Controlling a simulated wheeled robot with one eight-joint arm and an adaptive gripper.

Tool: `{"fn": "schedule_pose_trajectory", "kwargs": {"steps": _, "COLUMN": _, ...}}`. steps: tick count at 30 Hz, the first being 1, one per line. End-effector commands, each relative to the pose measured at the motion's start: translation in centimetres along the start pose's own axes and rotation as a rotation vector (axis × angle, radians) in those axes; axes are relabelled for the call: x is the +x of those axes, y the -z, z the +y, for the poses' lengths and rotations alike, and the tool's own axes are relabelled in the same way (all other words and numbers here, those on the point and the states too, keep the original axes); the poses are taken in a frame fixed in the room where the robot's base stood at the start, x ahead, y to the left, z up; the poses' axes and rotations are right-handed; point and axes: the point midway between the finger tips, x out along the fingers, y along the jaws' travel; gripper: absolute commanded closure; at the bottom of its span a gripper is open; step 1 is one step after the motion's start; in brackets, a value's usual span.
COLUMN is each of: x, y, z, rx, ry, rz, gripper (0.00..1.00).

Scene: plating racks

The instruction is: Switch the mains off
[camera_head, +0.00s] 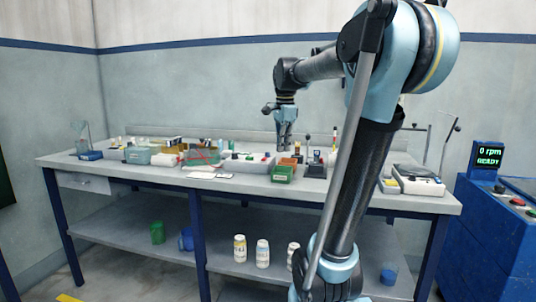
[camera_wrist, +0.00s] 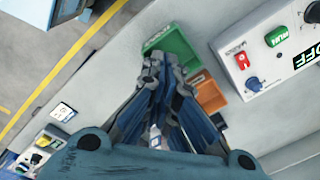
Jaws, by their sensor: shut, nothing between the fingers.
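A pale control box (camera_wrist: 262,66) is at the right of the wrist view. It bears a green switch (camera_wrist: 277,36) with white lettering, upside down in this view and hard to read, perhaps the mains. Beside it are a display (camera_wrist: 306,58) reading OFF, a red control (camera_wrist: 242,61) and a blue knob (camera_wrist: 254,83). In the head view the box (camera_head: 246,164) stands on the bench, its controls tiny. My gripper (camera_head: 284,147) points down above the bench, right of the box. In the wrist view my gripper (camera_wrist: 160,62) is shut and empty, apart from the box.
A green bin (camera_head: 282,174) and an orange bin (camera_head: 289,162) stand below my gripper, close to the box. A scale (camera_head: 418,181) sits at the bench's right end. A blue machine (camera_head: 490,225) showing "0 rpm READY" stands to the right.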

Motion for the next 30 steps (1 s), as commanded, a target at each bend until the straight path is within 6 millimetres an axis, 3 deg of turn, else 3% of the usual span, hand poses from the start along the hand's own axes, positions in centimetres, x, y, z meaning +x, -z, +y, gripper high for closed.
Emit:
{"fn": "schedule_pose_trajectory", "kwargs": {"steps": 3, "x": -1.7, "y": 0.2, "z": -3.0, "rx": 0.119, "ry": -0.011, "rz": -0.003, "gripper": 1.0}}
{"fn": "schedule_pose_trajectory", "kwargs": {"steps": 15, "x": -5.8, "y": 0.6, "z": -11.7, "rx": 0.516, "ry": -0.051, "rz": 0.0, "gripper": 1.0}}
{"fn": "schedule_pose_trajectory", "kwargs": {"steps": 22, "x": -6.7, "y": 0.6, "z": -14.4, "rx": 0.65, "ry": -0.065, "rz": 0.006, "gripper": 1.0}}
{"fn": "schedule_pose_trajectory", "kwargs": {"steps": 30, "x": -6.9, "y": 0.6, "z": -14.9, "rx": 0.683, "ry": -0.068, "rz": 0.007, "gripper": 1.0}}
